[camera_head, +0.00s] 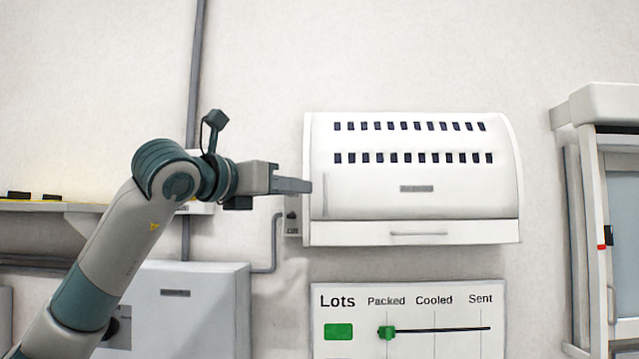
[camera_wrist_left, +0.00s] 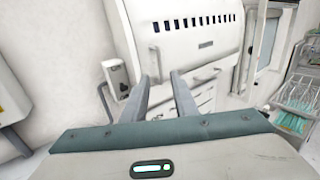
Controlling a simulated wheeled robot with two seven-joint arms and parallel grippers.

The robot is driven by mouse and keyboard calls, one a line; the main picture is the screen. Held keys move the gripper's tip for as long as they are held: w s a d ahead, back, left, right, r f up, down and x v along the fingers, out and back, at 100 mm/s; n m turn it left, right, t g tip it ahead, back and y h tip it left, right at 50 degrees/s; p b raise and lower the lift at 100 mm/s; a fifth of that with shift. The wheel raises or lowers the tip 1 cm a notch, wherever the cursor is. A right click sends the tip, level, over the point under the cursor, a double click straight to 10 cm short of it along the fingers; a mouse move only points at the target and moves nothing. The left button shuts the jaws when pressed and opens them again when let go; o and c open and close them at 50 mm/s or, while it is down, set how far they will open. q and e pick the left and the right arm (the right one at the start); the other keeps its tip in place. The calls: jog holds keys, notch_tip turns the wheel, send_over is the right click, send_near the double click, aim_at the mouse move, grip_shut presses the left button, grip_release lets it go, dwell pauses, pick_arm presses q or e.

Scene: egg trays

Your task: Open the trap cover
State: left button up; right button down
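The trap (camera_head: 413,232) is a white wall-mounted unit. Its curved white cover (camera_head: 370,190) has two rows of dark slots and a small grey label, and it lies closed over the front. A thin bar handle (camera_head: 418,234) runs along the lower strip; it also shows in the left wrist view (camera_wrist_left: 205,80). My left gripper (camera_head: 308,186) is at the cover's left edge, pointing right, and overlaps that edge in the head view. In the left wrist view my left gripper (camera_wrist_left: 161,77) has its two fingers apart with nothing between them. Contact with the cover cannot be told. My right gripper is not in view.
A small grey switch box (camera_head: 292,222) with a conduit sits at the trap's lower left. A Lots board (camera_head: 410,345) with a green slider hangs below. A white box (camera_head: 205,285) is at lower left, and a white cabinet (camera_head: 588,250) stands at right.

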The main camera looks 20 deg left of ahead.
aim_at(324, 192)
pick_arm(q)
jog(key=p+x, duration=0.3)
jog(key=x, duration=0.5)
jog(key=shift+w+p, duration=0.2)
jog(key=shift+p, duration=0.1)
jog(key=shift+w+d+f, duration=0.1)
jog(key=shift+w+d, duration=0.05)
jog(key=shift+w, duration=0.35)
jog(key=shift+c, duration=0.2)
grip_shut()
dwell(0.5)
